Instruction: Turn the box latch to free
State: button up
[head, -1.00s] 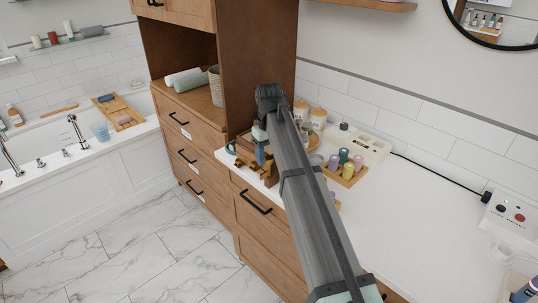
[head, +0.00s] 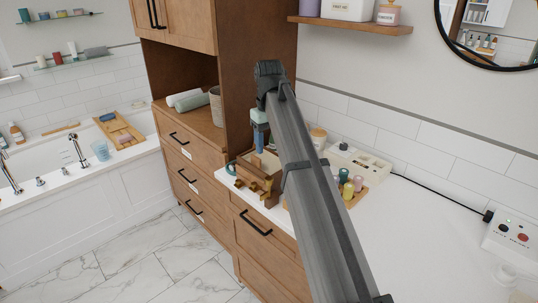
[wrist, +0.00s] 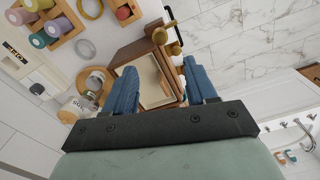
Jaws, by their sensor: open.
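A wooden box (head: 273,186) stands at the left end of the white counter. It also shows in the wrist view (wrist: 127,54), with a pale panel framed in its top. Brass latch parts (head: 243,187) stick out from its front side; in the wrist view a brass latch with round knobs (wrist: 160,36) sits at the box's far edge. I cannot tell how far the latch is turned. My gripper (head: 259,150) points down above the box. In the wrist view its blue fingers (wrist: 160,68) are apart and empty, one to each side of the box top.
A jar (wrist: 78,106) stands close to the box. A wooden tray (head: 357,196) with several coloured bottles and a cream box (head: 358,160) stand to the right. A tall wooden cabinet (head: 262,60) rises behind the box. The counter's right part (head: 420,240) is mostly clear.

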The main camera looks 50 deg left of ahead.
jog(key=shift+r, duration=0.75)
